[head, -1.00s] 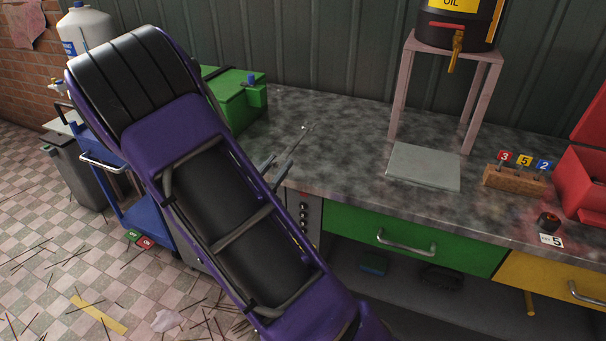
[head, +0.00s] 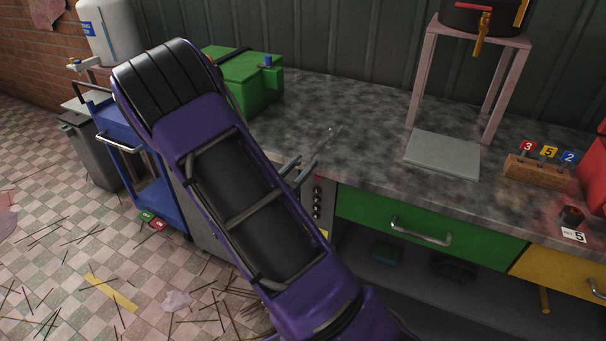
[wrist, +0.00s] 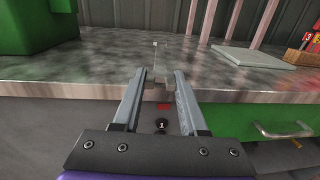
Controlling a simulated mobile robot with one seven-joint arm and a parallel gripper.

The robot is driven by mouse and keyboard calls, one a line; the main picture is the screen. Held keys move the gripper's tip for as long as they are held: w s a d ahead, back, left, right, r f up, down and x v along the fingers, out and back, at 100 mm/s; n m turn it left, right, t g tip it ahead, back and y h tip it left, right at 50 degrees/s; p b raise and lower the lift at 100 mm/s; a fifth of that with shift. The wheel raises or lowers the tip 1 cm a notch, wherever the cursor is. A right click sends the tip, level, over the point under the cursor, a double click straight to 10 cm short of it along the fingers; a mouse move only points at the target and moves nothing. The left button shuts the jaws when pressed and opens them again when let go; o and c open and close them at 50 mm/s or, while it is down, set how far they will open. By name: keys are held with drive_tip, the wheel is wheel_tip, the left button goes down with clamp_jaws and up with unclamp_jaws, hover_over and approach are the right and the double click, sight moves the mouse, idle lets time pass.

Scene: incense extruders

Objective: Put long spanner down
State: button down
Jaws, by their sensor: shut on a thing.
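The long spanner (head: 326,140) is a thin grey bar, seen over the front part of the bench top, left of the grey slab. My gripper (head: 305,164) is shut on its near end, close to the bench's front edge. In the wrist view the spanner (wrist: 155,60) points away from between the fingertips of my gripper (wrist: 160,76), toward the back wall. The held end is mostly hidden by the fingers. I cannot tell whether the spanner touches the bench top.
The mottled grey bench (head: 375,125) has clear room around the spanner. A green box (head: 248,85) stands at the back left. To the right are the grey slab (head: 442,155), a pink stand (head: 478,38) and a wooden block with numbered tags (head: 536,170). A green drawer (head: 380,218) is below.

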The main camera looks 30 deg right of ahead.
drive_tip(key=shift+f, duration=1.2)
drive_tip(key=shift+f, duration=0.25)
drive_tip(key=shift+c, duration=2.2)
unclamp_jaws()
drive_tip(key=shift+a, duration=0.1)
